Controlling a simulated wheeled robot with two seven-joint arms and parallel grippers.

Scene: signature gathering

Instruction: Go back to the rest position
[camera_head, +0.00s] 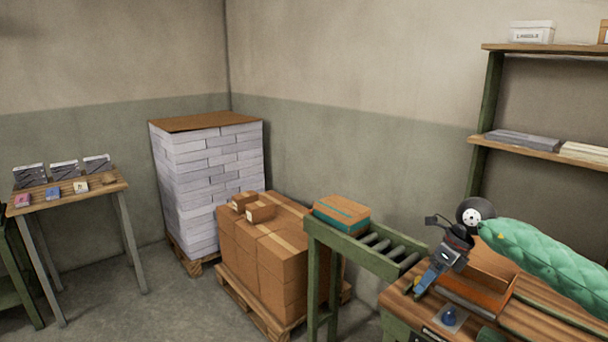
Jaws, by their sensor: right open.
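My right arm, in a green quilted sleeve, comes in from the right edge. My right gripper (424,281) is above the left end of the wooden workbench (545,319), pointing down and to the left. It is open, and I see nothing between its fingers. An orange-brown tray (474,295) lies on the bench just right of the gripper and is partly hidden by it and my arm. A small dark blue object (449,315) on a pale square sits near the bench's front edge, below the gripper. My left gripper is not in view.
A roller conveyor (381,249) holds a brown and teal stack (341,212). Cartons (263,252) stand on a pallet, with a tall paper stack (208,170) behind. A small table (113,187) is at left, shelves (553,151) at right. The left floor has free room.

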